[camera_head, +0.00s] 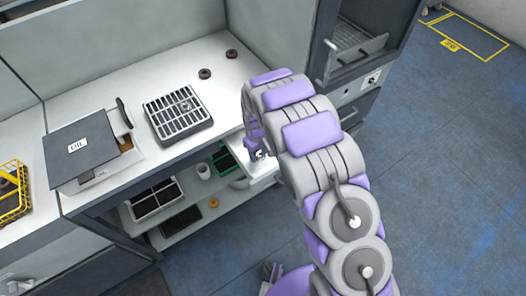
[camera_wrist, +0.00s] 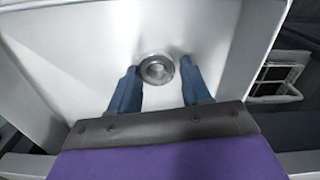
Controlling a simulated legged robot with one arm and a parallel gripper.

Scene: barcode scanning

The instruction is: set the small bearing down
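The small bearing (camera_wrist: 156,69) is a grey metal ring in the wrist view, on or just above a plain white surface. My gripper (camera_wrist: 158,66) has its two dark blue fingers on either side of the bearing. The left fingertip is close to or touching its edge, and a small gap shows at the right fingertip. The fingers look open. In the head view my gripper (camera_head: 258,154) points down at an open white drawer (camera_head: 264,168) under the counter; the bearing is too small to make out there.
A cabinet (camera_head: 355,45) stands right; floor is clear.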

